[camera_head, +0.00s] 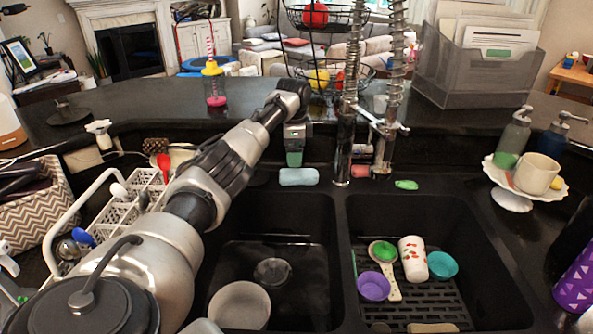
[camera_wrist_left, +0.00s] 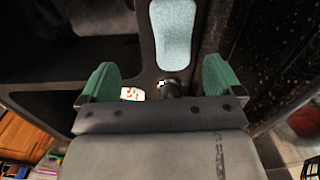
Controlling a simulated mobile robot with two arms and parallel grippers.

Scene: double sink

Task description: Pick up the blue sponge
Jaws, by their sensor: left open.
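The blue sponge (camera_head: 298,177) is pale blue and lies flat on the black ledge behind the left sink basin. It also shows in the left wrist view (camera_wrist_left: 173,35), ahead of the fingers and nearly centred between their lines. My left gripper (camera_head: 294,158) points down at the sponge's far side in the head view, with nothing held. In the left wrist view its green fingertips (camera_wrist_left: 158,80) stand wide apart. I cannot tell the exact height of the fingertips over the ledge. My right gripper is not in view.
The faucet (camera_head: 345,130) stands just right of the sponge. The raised counter (camera_head: 430,125) is behind it. The left basin holds a pale bowl (camera_head: 240,305). The right basin holds a purple bowl (camera_head: 373,287), a teal bowl (camera_head: 442,265) and a cup (camera_head: 413,258). A white rack (camera_head: 120,210) is at left.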

